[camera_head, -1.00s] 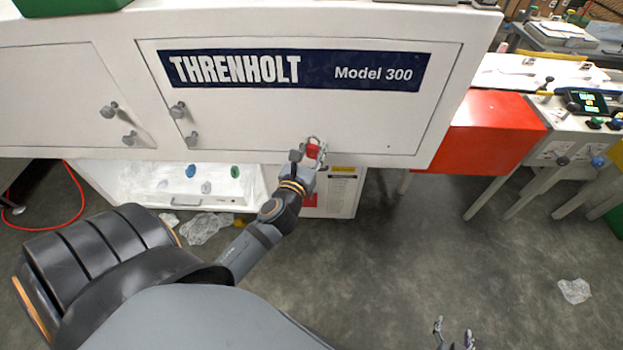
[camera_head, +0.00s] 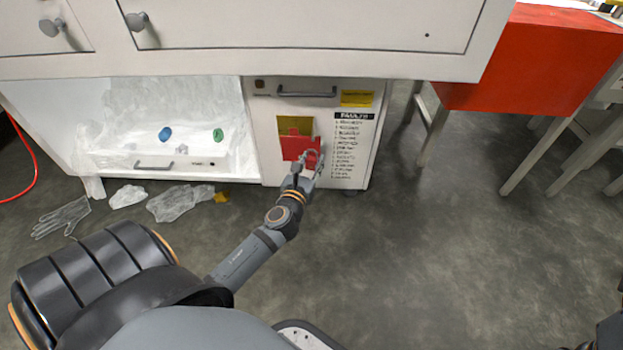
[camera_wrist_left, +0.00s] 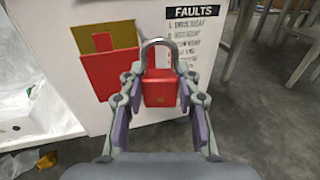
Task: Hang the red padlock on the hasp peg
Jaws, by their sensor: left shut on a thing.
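The red padlock (camera_head: 314,153) is in my left gripper (camera_head: 309,164), in front of the lower white cabinet. In the left wrist view, the padlock (camera_wrist_left: 161,90) stands upright between the fingers of the left gripper (camera_wrist_left: 160,100). They are shut on its body, and its silver shackle loop points up, closed as far as I can see. I cannot make out a hasp peg. A small dark spot (camera_head: 427,35) shows on the upper white door, too small to identify. My right gripper is out of view.
A red and yellow pocket (camera_head: 296,146) is on the cabinet front, left of a faults label (camera_head: 350,150). The upper white housing (camera_head: 250,64) overhangs above. A clear glove (camera_head: 62,217) and crumpled film (camera_head: 180,203) lie on the floor. A red box (camera_head: 530,65) is at right.

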